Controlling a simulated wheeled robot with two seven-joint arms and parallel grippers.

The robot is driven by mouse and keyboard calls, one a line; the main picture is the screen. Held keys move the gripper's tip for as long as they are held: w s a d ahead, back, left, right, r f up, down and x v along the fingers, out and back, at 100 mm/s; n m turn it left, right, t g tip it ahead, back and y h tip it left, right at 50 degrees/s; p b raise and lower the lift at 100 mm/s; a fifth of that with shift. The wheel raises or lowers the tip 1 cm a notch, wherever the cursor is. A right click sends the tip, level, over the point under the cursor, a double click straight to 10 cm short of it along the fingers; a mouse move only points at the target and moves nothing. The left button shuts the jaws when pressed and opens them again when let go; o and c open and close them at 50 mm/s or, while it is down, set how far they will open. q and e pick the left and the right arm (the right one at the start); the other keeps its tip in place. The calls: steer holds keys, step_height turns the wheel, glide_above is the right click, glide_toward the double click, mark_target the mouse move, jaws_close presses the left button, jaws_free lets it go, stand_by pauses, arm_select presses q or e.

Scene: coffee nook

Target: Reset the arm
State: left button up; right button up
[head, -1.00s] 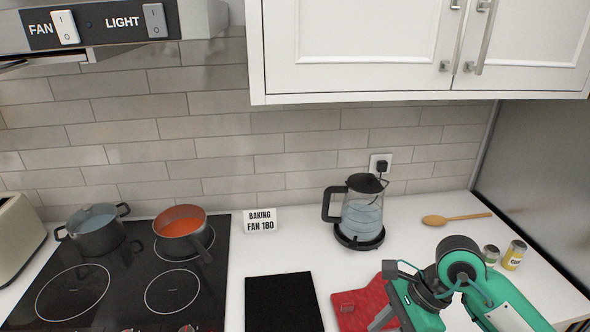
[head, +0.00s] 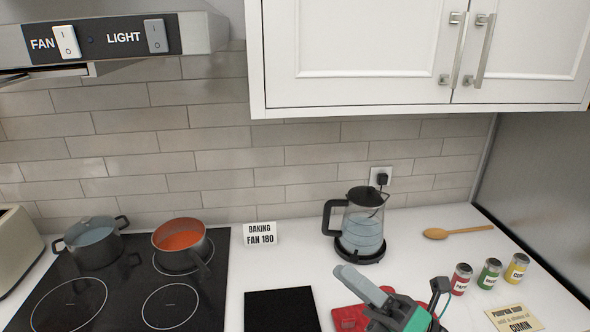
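My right gripper (head: 362,286) is at the lower edge of the head view, with a long grey part pointing up and left and a teal body behind it. It is over or in front of a red mat or board (head: 347,318), partly covering it. I cannot make out both fingertips, so its opening is unclear, and I see nothing clearly held in it. My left gripper is not in view.
A kettle (head: 362,228) stands behind the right gripper. Jars, red (head: 461,280), green (head: 489,275) and yellow (head: 516,268), stand to its right near a note (head: 514,319) and a wooden spoon (head: 458,233). Pots (head: 93,243) (head: 181,240) sit on the hob at left.

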steer(key=w+d+f+m+t+h, duration=0.3)
steer(key=d+m+t+h, duration=0.2)
steer(key=m+h, duration=0.45)
steer(key=w+d+f+m+t+h, duration=0.25)
steer(key=d+m+t+h, duration=0.35)
steer(key=m, duration=0.6)
steer(key=s+d+f+m+g+h, duration=0.2)
steer(key=f+m+g+h, duration=0.25)
steer(key=f, duration=0.35)
steer(key=s+d+f+m+g+h, duration=0.25)
steer(key=f+m+g, duration=0.2)
steer(key=f, duration=0.35)
steer(key=s+a+f+m+g+y, duration=0.1)
steer(key=s+f+m+g, duration=0.1)
steer(key=s+f+g, duration=0.45)
steer(key=s+f+m+g, duration=0.35)
steer(key=s+f, duration=0.35)
steer(key=s, duration=0.4)
step_height(320, 180, down, 32)
steer(key=r+n+g, duration=0.1)
steer(key=s+d+f+g, duration=0.1)
steer(key=s+d+f, duration=0.2)
steer(key=s+f, duration=1.6)
steer(key=shift+s+f, duration=0.3)
steer(key=shift+s, duration=0.05)
